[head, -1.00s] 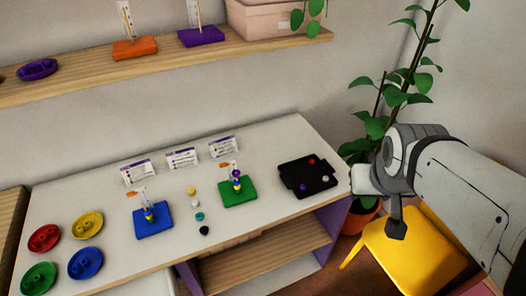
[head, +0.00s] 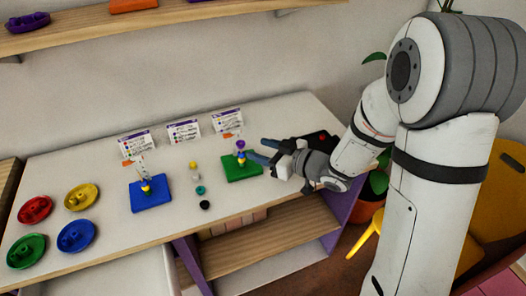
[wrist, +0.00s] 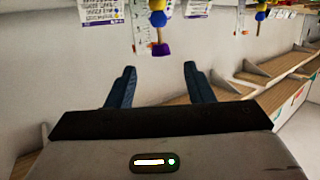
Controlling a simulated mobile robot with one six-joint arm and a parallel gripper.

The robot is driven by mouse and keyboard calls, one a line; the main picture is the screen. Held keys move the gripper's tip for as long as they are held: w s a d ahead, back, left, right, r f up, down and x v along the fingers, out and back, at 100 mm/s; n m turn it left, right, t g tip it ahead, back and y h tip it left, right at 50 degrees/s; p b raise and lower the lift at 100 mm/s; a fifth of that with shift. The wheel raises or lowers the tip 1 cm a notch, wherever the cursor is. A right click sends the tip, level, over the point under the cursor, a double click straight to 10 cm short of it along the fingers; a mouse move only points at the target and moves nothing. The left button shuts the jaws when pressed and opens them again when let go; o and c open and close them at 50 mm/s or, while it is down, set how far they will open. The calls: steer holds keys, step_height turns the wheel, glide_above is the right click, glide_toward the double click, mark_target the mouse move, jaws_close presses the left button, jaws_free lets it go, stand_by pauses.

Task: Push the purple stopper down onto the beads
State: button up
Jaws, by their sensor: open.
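The purple stopper (head: 240,144) is near the top of the upright rod on the green board (head: 243,171). Blue and yellow beads (head: 241,160) sit lower on that rod. In the wrist view, where the scene appears upside down, a short bare stretch of rod shows between the stopper (wrist: 161,49) and the blue bead (wrist: 158,18). My gripper (head: 258,149) is just right of this rod, its blue fingers pointing left at it. The fingers are open and empty; in the wrist view the stopper lies beyond the fingertips (wrist: 160,68), between them and apart from both.
A blue board (head: 151,196) with a similar beaded rod stands to the left. Several loose beads (head: 201,190) lie between the boards. Cards (head: 184,131) stand behind. Red (head: 34,209), yellow, green and blue dishes are at the left. A dark tray (head: 317,141) is partly hidden behind my gripper.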

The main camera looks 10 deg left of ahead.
mark_target(241, 149)
steer(key=shift+a, duration=0.35)
steer(key=p+x, duration=0.1)
steer(key=x, duration=0.6)
steer(key=shift+c, duration=0.6)
jaws_close()
steer(key=shift+f, duration=0.1)
steer(key=shift+f, duration=0.1)
steer(key=shift+w+f+b, duration=0.1)
steer(key=shift+f+b, duration=0.8)
steer(key=shift+b, duration=0.15)
